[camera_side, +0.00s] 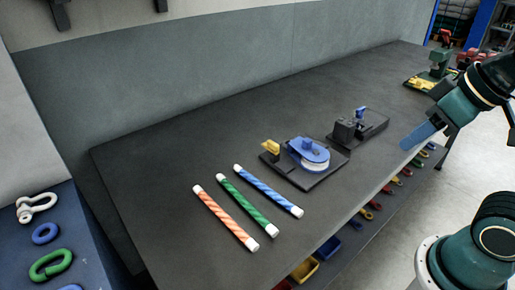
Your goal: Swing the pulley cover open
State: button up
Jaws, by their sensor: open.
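The pulley cover (312,149) is a blue plate lying over a white pulley wheel (316,166). Both sit on a dark base plate (299,181) in the middle of the dark table. The cover looks flat over the wheel, with a raised blue block at its back left. A yellow piece (270,147) stands on the left of the same base. My gripper (415,138) has blue fingers and is open and empty at the right. It is above the table's front edge, well apart from the cover. The gap between its fingers is hard to see from here.
Orange (225,217), green (246,200) and blue (268,191) striped rods lie left of the pulley. A dark fixture with a blue lever (361,113) stands behind it to the right. A green machine (435,66) is at the far right end. The table's left part is clear.

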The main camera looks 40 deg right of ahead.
jog(key=g, duration=0.6)
send_over(307, 140)
notch_tip(307, 140, down, 4)
jog(key=shift+d+r, duration=0.1)
notch_tip(307, 140, down, 14)
jog(key=shift+r, duration=0.1)
dwell(0.7)
grip_shut()
